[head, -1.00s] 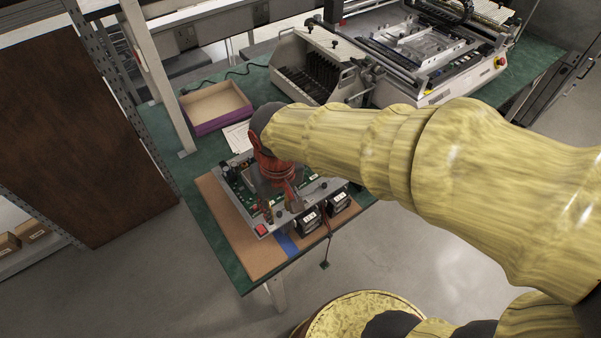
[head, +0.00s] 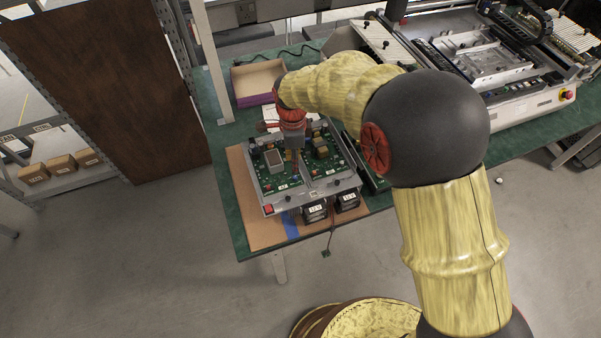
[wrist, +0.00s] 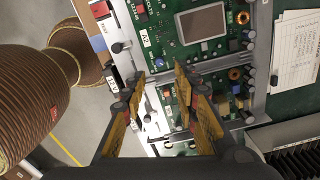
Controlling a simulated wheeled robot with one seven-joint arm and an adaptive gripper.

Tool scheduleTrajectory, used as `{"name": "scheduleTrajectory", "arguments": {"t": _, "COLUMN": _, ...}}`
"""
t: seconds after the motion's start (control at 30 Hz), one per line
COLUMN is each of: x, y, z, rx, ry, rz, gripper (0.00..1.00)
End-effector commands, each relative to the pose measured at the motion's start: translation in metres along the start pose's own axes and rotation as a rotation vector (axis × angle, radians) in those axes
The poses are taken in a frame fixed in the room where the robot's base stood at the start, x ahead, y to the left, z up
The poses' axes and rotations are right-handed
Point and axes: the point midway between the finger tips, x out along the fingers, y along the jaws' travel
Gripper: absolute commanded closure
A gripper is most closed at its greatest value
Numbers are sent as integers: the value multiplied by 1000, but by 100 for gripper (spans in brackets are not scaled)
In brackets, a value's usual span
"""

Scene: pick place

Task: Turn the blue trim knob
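A metal-framed unit with green circuit boards (head: 300,180) lies on the bench, and its boards also fill the upper part of the wrist view (wrist: 170,43). A small blue round part (wrist: 145,40), which looks like the trim knob, sits near the left edge of the upper board in the wrist view. I cannot pick it out in the head view. My gripper (wrist: 160,84) is open and empty, with its fingers apart above the unit and the blue part beyond the tips. In the head view my gripper (head: 292,142) is over the far middle of the unit.
The unit rests on a brown mat (head: 240,190) on a green bench (head: 225,170). A cardboard tray (head: 257,80) and a large machine (head: 520,90) stand behind. Papers (wrist: 295,65) lie beside the unit.

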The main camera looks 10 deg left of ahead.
Motion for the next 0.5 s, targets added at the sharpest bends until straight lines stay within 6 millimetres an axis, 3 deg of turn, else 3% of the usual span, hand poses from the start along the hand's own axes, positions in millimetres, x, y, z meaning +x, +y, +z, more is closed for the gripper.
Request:
{"name": "scheduleTrajectory", "arguments": {"t": 0.17, "x": 13, "y": 1, "z": -1, "rx": 24, "ry": 1, "rz": 2, "gripper": 70}}
{"name": "scheduleTrajectory", "arguments": {"t": 0.5, "x": 63, "y": 0, "z": -1, "rx": 21, "ry": 0, "rz": 1, "gripper": 70}}
